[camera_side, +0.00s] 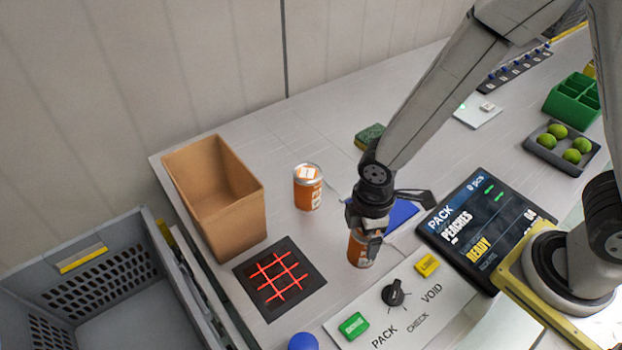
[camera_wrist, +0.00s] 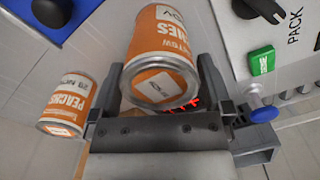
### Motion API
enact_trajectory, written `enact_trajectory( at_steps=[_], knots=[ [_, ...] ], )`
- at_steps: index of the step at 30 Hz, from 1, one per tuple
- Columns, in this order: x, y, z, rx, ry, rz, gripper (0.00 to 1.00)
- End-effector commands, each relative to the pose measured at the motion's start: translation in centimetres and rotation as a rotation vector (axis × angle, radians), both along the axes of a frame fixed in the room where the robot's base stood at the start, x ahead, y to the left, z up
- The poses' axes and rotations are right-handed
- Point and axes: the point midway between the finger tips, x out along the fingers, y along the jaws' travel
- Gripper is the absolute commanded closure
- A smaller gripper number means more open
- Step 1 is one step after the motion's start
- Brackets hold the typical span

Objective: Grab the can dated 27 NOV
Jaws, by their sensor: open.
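One orange can (camera_side: 358,252) is below my gripper (camera_side: 366,232) in the side view, partly hidden by the fingers. In the wrist view this orange peaches can (camera_wrist: 160,60) lies between the two open fingers of my gripper (camera_wrist: 161,72). Its end carries a white label too small to read. A second orange peaches can (camera_side: 308,190) stands upright near the cardboard box in the side view. A can (camera_wrist: 66,103) at the left of the wrist view has a white band that seems to read "28 N", the rest unclear.
A cardboard box (camera_side: 217,208) and a dark pad with a red grid (camera_side: 279,278) are on the left. A button panel (camera_side: 440,290) and a PACK screen (camera_side: 484,228) are at front right. A blue mat (camera_side: 402,214) lies behind my gripper. A grey tote (camera_side: 105,268) is at lower left.

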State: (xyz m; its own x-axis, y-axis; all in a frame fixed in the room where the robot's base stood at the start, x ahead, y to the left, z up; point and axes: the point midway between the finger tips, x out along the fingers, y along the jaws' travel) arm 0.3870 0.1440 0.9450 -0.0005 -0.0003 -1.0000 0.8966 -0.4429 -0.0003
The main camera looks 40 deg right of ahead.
Motion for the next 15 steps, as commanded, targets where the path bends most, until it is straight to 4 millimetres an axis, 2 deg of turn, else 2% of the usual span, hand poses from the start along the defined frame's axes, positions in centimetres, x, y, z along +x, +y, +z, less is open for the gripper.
enact_trajectory(
  at_steps=[6,15],
  knots=[
    [0.0,0.0,-1.6,-0.001,0.002,0.000,0.00],
    [0.0,0.0,-2.0,0.000,-0.001,0.000,0.00]
  ],
)
